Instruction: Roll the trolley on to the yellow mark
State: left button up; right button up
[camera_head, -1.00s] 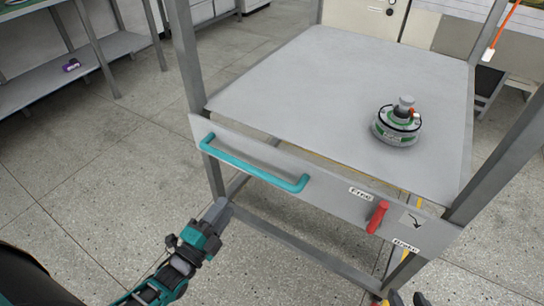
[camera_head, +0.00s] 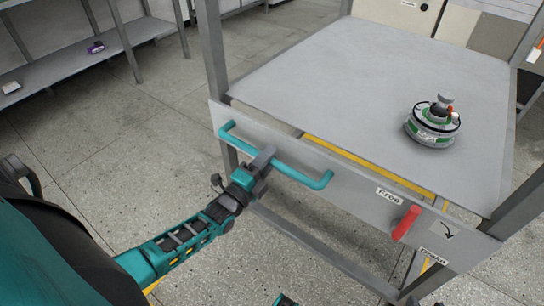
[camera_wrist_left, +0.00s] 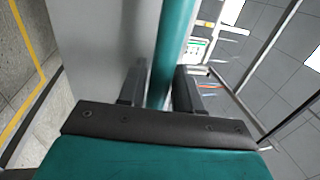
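The grey trolley (camera_head: 330,95) stands before me, with a teal handle (camera_head: 312,178) on its front panel. My left gripper (camera_head: 264,158) is at the middle of this handle. In the left wrist view its two fingers (camera_wrist_left: 160,88) lie close on both sides of the teal bar (camera_wrist_left: 172,45) and look shut on it. A red lever (camera_head: 407,222) sits on the panel between the "Free" and "Brake" labels. Yellow floor marking (camera_head: 365,160) shows through the gap behind the panel, partly hidden by the trolley.
A hub motor (camera_head: 433,125) stands on the right of the trolley's top. A grey shelf (camera_head: 75,62) with small items is at the back left. Pale cabinets (camera_head: 440,22) stand behind the trolley. The tiled floor to the left is clear.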

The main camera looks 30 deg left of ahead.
pick_arm(q)
jog(key=shift+x, duration=0.95)
grip_shut()
